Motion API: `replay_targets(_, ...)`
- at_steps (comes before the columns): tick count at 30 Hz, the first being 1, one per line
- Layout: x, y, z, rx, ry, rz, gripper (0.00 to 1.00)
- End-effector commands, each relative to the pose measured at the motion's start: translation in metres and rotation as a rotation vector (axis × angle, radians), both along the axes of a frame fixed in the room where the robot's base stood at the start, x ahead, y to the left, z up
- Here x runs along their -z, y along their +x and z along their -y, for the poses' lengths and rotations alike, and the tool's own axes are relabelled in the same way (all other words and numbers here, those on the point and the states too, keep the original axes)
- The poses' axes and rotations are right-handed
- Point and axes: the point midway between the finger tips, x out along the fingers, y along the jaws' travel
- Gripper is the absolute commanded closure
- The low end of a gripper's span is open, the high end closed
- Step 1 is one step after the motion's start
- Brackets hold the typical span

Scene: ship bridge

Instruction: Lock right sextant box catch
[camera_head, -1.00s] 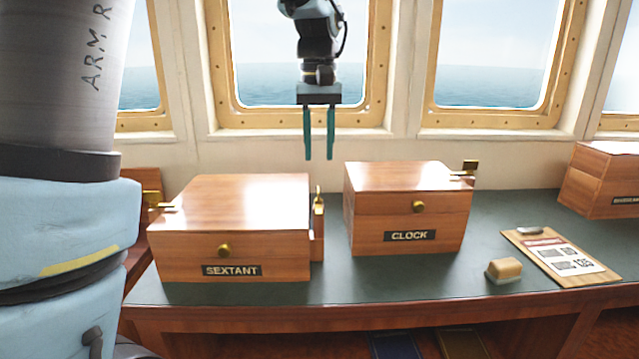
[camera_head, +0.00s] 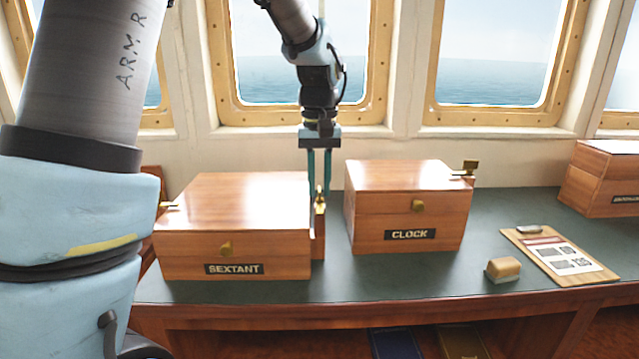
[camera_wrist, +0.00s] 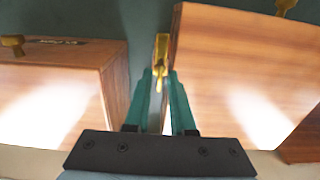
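The left catch (camera_head: 169,206) sticks out sideways. My gripper (camera_head: 319,190) points down over the right catch, in the gap between the sextant and clock boxes. Its two teal fingers are apart, and in the wrist view the catch lines up with the space between the fingertips (camera_wrist: 162,75). I cannot tell whether they touch it.
The clock box (camera_head: 400,240) stands close on the right, with a brass catch (camera_head: 469,168) on its right side. A clipboard (camera_head: 560,257), a small tan block (camera_head: 503,269) and another wooden box (camera_head: 600,180) are farther right. The desk front (camera_head: 410,285) is clear.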

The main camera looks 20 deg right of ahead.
Motion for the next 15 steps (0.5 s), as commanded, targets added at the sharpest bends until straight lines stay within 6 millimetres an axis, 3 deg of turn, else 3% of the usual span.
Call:
replay_targets(5,-0.0002,0.0000,0.0000,0.000,0.000,0.000,0.99)
replay_targets(15,-0.0003,0.0001,0.0000,0.000,0.000,0.000,1.00)
